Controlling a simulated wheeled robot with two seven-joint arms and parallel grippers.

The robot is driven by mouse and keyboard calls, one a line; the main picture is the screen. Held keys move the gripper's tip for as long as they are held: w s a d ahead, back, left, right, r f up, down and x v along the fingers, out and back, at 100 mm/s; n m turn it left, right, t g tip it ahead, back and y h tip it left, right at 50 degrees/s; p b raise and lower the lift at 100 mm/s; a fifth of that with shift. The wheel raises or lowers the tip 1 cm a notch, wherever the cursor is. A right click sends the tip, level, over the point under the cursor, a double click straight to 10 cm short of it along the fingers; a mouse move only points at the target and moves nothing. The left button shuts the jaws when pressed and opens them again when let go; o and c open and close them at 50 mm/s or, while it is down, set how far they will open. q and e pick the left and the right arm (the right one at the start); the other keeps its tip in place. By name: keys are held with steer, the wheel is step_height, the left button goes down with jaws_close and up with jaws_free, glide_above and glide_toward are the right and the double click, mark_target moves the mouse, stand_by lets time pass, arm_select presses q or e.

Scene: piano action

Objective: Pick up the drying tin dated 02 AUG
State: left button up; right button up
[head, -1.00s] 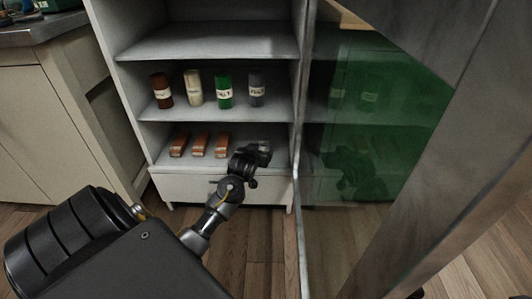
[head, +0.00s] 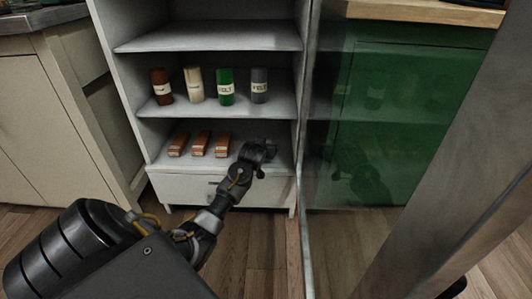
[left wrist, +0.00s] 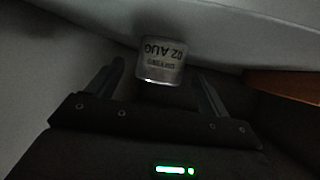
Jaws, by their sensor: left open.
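The tin labelled 02 AUG (left wrist: 161,58) shows in the left wrist view as a small pale grey tin, its label upside down in the picture. It lies between and just beyond the fingertips of my left gripper (left wrist: 160,72). The fingers are open, with a gap on each side of the tin. In the head view my left gripper (head: 262,152) is at the right part of the cabinet's lower shelf, and the tin cannot be made out there, probably hidden by the gripper. My right gripper is not in view.
Several labelled cans (head: 226,87) stand on the shelf above. Brown wooden blocks (head: 200,145) lie on the lower shelf to the left of my gripper; a brown piece (left wrist: 287,86) also shows close by at the wrist view's right. A glass door (head: 340,120) stands at the cabinet's right.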

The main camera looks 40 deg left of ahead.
arm_select(q)
steer(key=shift+x, duration=0.75)
steer(key=shift+r, duration=0.1)
steer(key=shift+c, duration=0.5)
steer(key=c, duration=1)
steer(key=shift+r, duration=0.15)
